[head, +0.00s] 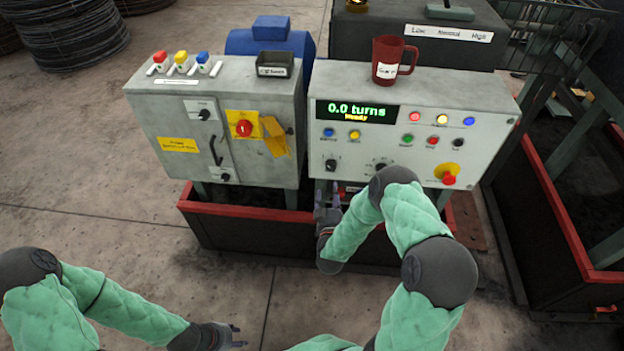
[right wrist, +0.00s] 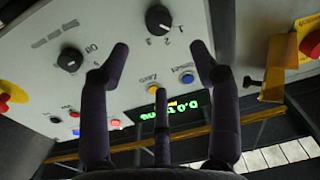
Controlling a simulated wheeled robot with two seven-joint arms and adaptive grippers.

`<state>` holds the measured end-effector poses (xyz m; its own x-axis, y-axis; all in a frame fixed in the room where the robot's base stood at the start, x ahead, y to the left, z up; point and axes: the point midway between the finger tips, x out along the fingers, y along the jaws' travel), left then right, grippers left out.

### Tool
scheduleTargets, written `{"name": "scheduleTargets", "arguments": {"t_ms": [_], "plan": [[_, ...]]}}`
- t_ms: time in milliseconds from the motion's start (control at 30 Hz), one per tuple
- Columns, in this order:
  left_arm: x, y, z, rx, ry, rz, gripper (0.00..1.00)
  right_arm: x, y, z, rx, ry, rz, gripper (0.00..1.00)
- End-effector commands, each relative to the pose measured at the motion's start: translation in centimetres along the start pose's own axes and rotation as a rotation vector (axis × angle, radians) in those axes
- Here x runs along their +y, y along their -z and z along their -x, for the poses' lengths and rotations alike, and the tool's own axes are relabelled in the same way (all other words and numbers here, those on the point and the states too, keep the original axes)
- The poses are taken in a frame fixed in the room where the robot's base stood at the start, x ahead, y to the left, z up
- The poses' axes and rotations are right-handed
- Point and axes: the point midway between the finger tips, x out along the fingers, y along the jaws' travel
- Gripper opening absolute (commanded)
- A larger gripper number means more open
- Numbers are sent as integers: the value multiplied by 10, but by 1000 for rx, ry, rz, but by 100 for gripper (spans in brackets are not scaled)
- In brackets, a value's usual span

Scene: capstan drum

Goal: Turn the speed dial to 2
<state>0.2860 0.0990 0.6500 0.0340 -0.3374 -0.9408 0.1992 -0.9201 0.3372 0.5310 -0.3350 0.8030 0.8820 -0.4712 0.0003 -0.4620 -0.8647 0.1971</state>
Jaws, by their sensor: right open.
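The black speed dial (head: 331,165) with numbers around it sits at the lower left of the right-hand control panel (head: 375,188). In the right wrist view, which shows the panel upside down, the dial (right wrist: 159,19) has 1, 2 and 3 beside it. My right gripper (head: 329,190) is just below the dial in the head view. Its fingers (right wrist: 160,62) are spread and empty, apart from the dial. My left gripper (head: 238,336) is low at the front, far from the panel, its fingers apart and empty.
A second black knob (head: 381,166) is right of the dial, partly behind my right arm. A display (head: 356,111) reads "0.0 turns" and "Ready". Coloured buttons and a red emergency stop (head: 449,179) are on the panel. A red mug (head: 390,60) stands on top.

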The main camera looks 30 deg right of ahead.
Motion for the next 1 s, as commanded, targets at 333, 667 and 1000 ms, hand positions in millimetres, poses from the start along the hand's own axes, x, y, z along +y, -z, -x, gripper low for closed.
{"name": "scheduleTargets", "arguments": {"t_ms": [333,667,1000], "plan": [[-4,1,-11,0,0,-1,40,0,-1,-46,5,-3,-1,62],[-8,1,-22,0,0,0,40,0,-1,-95,2,-1,-1,62],[-8,1,-23,0,0,0,40,0,1,-107,1,0,-1,62]]}}
